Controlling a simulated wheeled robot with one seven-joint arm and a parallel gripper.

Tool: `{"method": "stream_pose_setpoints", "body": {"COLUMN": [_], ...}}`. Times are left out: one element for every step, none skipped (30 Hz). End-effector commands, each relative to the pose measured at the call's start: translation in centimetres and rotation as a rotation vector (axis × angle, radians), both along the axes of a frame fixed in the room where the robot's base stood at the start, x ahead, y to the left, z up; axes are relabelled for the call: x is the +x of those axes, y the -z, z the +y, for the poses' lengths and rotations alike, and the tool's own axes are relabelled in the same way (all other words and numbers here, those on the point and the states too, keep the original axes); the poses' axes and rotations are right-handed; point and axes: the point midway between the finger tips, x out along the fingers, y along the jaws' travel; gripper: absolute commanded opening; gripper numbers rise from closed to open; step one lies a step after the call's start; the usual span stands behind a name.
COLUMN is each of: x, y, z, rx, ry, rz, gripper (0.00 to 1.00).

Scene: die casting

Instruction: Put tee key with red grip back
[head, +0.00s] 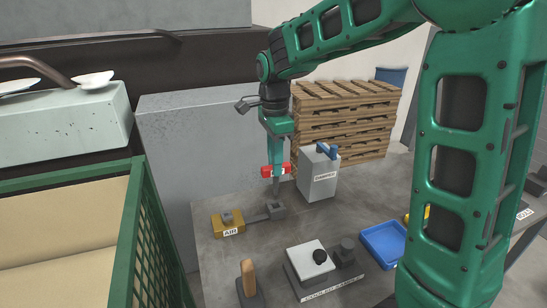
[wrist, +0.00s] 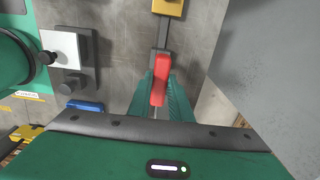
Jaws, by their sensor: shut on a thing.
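The tee key's red grip (head: 267,171) is crosswise between the fingers of my gripper (head: 277,168), which is shut on it. The key's grey shaft (head: 276,187) points down, roughly upright, over a small dark grey block (head: 276,210) on the table. I cannot tell whether the shaft tip is in the block or just above it. In the wrist view the red grip (wrist: 159,82) lies between the green fingers of my gripper (wrist: 163,92) and hides the shaft and part of the block.
A yellow block labelled AIR (head: 228,223) is joined to the grey block by a bar. A grey box with a blue handle (head: 318,176) stands close behind right. A white-topped fixture (head: 310,261), a wooden-handled item (head: 248,279) and a blue tray (head: 383,243) occupy the front.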

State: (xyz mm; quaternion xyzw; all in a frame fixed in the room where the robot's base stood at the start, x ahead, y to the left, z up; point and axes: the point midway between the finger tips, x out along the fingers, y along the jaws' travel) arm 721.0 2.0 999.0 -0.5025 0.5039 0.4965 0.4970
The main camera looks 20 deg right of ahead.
Motion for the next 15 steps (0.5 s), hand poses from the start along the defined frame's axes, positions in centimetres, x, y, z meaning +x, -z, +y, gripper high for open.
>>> {"method": "stream_pose_setpoints", "body": {"x": [-0.1, 0.0, 0.0, 0.0, 0.0, 0.0, 0.0, 0.0, 0.0, 0.0, 0.0, 0.0, 0.0, 0.0, 0.0], "y": [0.3, 0.5, 0.8, 0.9, 1.1, 1.4, 1.5, 1.7, 2.0, 2.2, 2.3, 2.6, 2.7, 2.9, 3.1], "z": [0.0, 0.0, 0.0, 0.0, 0.0, 0.0, 0.0, 0.0, 0.0, 0.0, 0.0, 0.0, 0.0, 0.0, 0.0], "rx": [0.000, 0.000, 0.000, 0.000, 0.000, 0.000, 0.000, 0.000, 0.000, 0.000, 0.000, 0.000, 0.000, 0.000, 0.000], "ry": [0.000, 0.000, 0.000, 0.000, 0.000, 0.000, 0.000, 0.000, 0.000, 0.000, 0.000, 0.000, 0.000, 0.000, 0.000], "rz": [0.002, 0.002, 0.001, 0.001, 0.001, 0.001, 0.002, 0.002, 0.002, 0.002, 0.001, 0.001, 0.001, 0.001, 0.001], "gripper": [0.00, 0.00, 0.00, 0.00, 0.00, 0.00, 0.00, 0.00, 0.00, 0.00, 0.00, 0.00, 0.00, 0.00, 0.00]}}
